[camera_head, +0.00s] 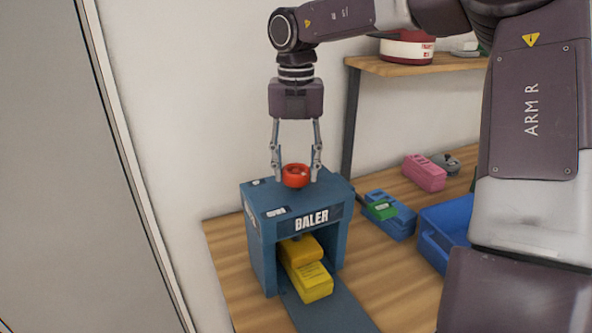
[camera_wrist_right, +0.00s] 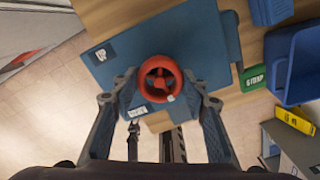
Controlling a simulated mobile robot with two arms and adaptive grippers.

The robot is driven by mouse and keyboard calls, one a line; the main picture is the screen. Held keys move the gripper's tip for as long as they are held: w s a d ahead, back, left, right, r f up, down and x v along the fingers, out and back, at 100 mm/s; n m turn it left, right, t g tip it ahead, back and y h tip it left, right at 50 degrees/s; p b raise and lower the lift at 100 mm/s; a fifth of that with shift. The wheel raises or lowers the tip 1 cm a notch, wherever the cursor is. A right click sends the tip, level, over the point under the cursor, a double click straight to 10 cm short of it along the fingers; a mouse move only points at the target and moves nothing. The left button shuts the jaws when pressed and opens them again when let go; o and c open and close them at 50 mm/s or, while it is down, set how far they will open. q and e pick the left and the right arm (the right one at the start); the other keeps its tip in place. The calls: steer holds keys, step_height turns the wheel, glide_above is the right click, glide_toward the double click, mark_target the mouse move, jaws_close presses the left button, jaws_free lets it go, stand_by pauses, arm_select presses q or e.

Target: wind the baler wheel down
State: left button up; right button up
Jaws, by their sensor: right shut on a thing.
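The blue baler (camera_head: 262,232) stands on the wooden table, with its name on the front. Its red wheel (camera_head: 295,176) sits on top; in the right wrist view the spoked wheel (camera_wrist_right: 160,79) shows from above, near a label reading UP. My right gripper (camera_head: 296,174) points straight down with one finger on each side of the wheel, shut on it. Yellow bundles (camera_head: 313,283) lie in the baler's open front, one partly on top of another and reaching out of the opening. The underside of the press inside is hidden. My left gripper is in neither view.
A blue bin (camera_head: 440,240), a blue block (camera_head: 392,222) with a green piece, and a pink block (camera_head: 424,173) lie to the right on the table. A shelf (camera_head: 415,66) with a red and white container is behind. The wall is close at the left.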

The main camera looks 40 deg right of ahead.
mark_target(296, 169)
steer(key=m, duration=0.5)
steer(key=shift+w+r+m, duration=0.1)
steer(key=shift+m, duration=0.2)
steer(key=m, duration=0.5)
steer(key=shift+d+b, duration=0.1)
steer(key=shift+b, duration=0.2)
steer(key=shift+m, duration=0.3)
steer(key=o, duration=1.2)
steer(key=shift+c, duration=0.2)
step_height(296, 169, up, 12)
